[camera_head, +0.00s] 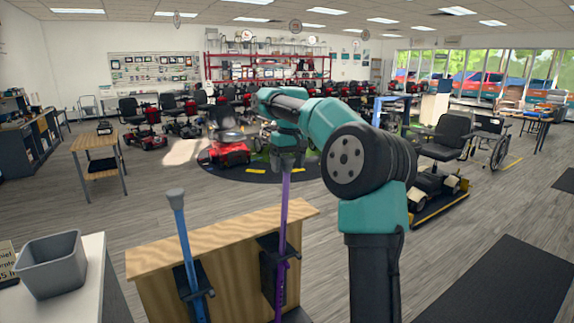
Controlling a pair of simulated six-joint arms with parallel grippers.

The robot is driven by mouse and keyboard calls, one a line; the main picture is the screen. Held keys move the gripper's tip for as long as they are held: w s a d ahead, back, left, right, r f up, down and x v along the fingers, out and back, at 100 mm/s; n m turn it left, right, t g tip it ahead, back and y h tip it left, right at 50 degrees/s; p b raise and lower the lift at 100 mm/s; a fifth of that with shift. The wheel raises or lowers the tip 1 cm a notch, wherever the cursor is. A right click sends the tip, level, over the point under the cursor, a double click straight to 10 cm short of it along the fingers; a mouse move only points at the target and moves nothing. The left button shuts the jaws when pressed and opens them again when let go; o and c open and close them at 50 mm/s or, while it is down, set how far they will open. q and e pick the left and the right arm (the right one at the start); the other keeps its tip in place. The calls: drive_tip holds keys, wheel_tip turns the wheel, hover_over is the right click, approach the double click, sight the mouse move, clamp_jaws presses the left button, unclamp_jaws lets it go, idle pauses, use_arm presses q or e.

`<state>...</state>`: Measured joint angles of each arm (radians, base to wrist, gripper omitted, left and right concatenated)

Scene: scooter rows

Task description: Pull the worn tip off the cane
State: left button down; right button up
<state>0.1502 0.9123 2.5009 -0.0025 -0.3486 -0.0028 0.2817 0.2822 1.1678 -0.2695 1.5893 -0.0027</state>
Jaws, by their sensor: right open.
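A blue cane (183,240) stands upside down, leaning slightly, with a grey tip (175,197) on its top end. A purple cane (283,215) stands upright to its right. Both are held in black clamps on a wooden board (225,238). My right gripper (287,163) is open, pointing down at the top end of the purple cane. The gripper hides that end, so I cannot tell whether a tip there is between the fingers or touching them. My left gripper is not in view.
A grey bin (51,264) sits on a white counter (75,303) at the lower left. A wooden table (96,143), several scooters and a wheelchair (497,150) stand farther back.

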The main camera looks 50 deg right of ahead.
sight(288, 157)
idle(0.6)
drive_tip(key=c, duration=1.2)
drive_tip(key=shift+r, duration=0.15)
drive_tip(key=shift+d+r, duration=0.2)
drive_tip(key=shift+r, duration=2.65)
drive_tip(key=shift+r, duration=0.15)
drive_tip(key=shift+r, duration=2.35)
